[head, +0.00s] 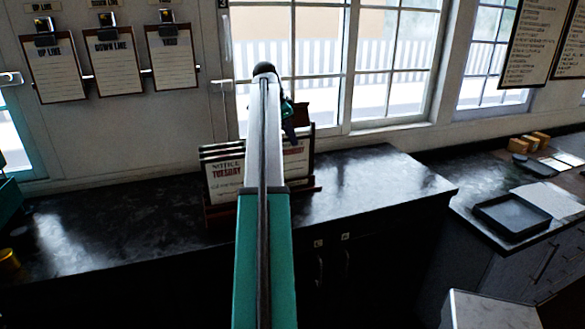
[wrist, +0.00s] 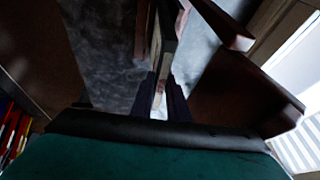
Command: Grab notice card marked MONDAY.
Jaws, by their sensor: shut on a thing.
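A dark wooden rack (head: 222,213) stands on the black counter under the window and holds framed notice cards. The front left card (head: 224,175) reads NOTICE TUESDAY. Another card (head: 298,158) shows right of my arm, its heading partly hidden. I cannot read MONDAY on any card. My gripper (head: 289,125) is at the rack's right part, mostly hidden behind my arm. In the wrist view my gripper (wrist: 161,92) is shut on the thin edge of a framed card (wrist: 166,48). I cannot tell whether this card is clear of the rack.
Three clipboards (head: 115,65) hang on the wall at left. The window (head: 330,60) is close behind the rack. A black tray (head: 512,216) and small boxes (head: 528,143) lie on the right counter. The counter (head: 130,230) left of the rack is mostly clear.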

